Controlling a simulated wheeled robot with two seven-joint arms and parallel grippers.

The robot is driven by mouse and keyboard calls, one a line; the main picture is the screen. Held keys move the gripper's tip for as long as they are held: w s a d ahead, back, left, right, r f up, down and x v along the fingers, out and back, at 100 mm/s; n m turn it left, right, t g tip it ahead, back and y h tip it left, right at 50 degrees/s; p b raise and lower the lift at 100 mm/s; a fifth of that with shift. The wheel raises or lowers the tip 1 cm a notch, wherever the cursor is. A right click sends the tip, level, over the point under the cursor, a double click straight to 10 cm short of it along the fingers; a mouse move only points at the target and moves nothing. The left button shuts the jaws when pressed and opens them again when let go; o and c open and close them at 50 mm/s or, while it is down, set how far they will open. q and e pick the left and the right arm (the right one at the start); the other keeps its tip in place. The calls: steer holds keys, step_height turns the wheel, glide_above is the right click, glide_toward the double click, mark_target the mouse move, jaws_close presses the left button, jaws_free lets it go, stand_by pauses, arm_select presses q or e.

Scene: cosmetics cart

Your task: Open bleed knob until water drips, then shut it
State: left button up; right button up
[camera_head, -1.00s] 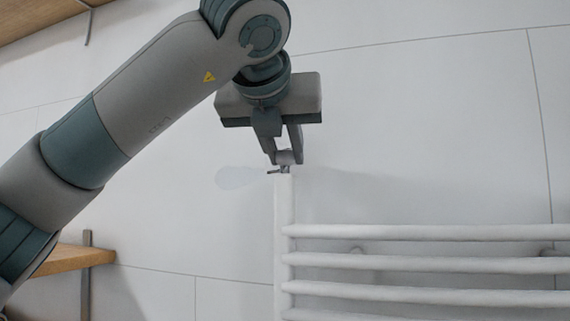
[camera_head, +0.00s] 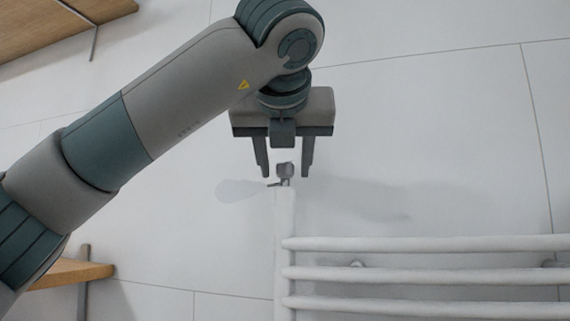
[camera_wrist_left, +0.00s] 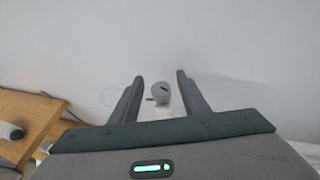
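The small grey bleed knob (camera_head: 284,169) sits on top of the white radiator's left upright (camera_head: 284,230). A translucent pale shape (camera_head: 240,189) shows to the left of the knob, by its spout; I cannot tell whether it is water. My left gripper (camera_head: 286,174) is open, with its fingers pointing down on either side of the knob and apart from it. In the left wrist view the knob (camera_wrist_left: 161,91) stands between the two spread fingers (camera_wrist_left: 156,82). My right gripper is not in view.
The white horizontal radiator bars (camera_head: 420,243) run to the right. A wooden shelf (camera_head: 70,273) is at the lower left and another (camera_head: 60,35) at the upper left. The pale tiled wall (camera_head: 430,130) stands behind, and space right of my gripper is clear.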

arm_select(q)
steer(key=shift+s, duration=0.1)
steer(key=shift+s+r, duration=0.15)
steer(key=shift+s, duration=0.35)
steer(key=b+v, duration=0.2)
steer(key=v, duration=1.4)
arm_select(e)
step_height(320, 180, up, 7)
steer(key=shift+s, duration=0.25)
arm_select(q)
steer(key=shift+a+r, duration=0.1)
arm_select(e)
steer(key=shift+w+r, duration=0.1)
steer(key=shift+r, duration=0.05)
